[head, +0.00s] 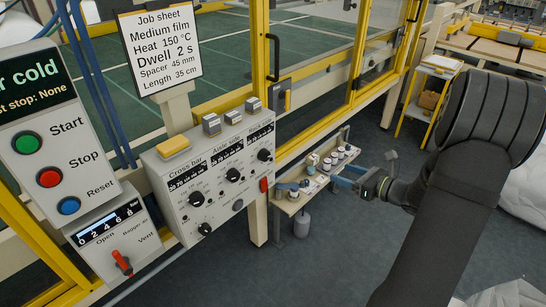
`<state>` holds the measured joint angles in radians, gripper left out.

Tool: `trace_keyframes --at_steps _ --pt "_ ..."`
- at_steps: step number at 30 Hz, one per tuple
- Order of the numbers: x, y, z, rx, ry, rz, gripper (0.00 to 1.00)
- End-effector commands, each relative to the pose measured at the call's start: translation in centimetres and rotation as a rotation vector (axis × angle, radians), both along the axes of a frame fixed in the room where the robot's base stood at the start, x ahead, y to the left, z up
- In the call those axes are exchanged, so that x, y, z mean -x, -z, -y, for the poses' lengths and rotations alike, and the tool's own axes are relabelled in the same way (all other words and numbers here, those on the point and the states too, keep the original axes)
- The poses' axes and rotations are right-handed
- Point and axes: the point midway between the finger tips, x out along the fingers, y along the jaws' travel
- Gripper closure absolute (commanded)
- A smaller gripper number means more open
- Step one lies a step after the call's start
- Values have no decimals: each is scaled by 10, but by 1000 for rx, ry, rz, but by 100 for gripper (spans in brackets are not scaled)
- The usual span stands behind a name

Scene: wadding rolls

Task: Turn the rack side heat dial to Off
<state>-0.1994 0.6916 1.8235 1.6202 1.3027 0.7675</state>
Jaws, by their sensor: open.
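The grey control box (215,180) stands left of centre, with dials labelled Cross bar, Aisle side and, at its right end, Rack side. The rack side dial (264,155) is a black knob under its dark label; its pointer is too small to read. The aisle side dial (232,174) and the cross bar dial (196,198) sit to its left. My gripper (345,179) is open, right of the box and well apart from the rack side dial. Its fingers are small and partly lost against the shelf behind.
A red switch (264,185) and lower black knob (205,229) are on the box. A job sheet (159,50) stands above it. A start/stop panel (50,150) and vent lever (122,262) are left. A small shelf (295,203) holds several jars. Yellow guard frames stand behind.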

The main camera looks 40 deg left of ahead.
Motion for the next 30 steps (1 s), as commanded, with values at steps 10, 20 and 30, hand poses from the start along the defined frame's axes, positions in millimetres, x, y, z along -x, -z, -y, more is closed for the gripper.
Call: trace_keyframes --at_steps 10,20,30 --pt "11 80 -108 -155 22 -321 36" --pt "18 101 -139 -185 36 -395 36" --pt "18 100 -204 -184 33 -394 36"
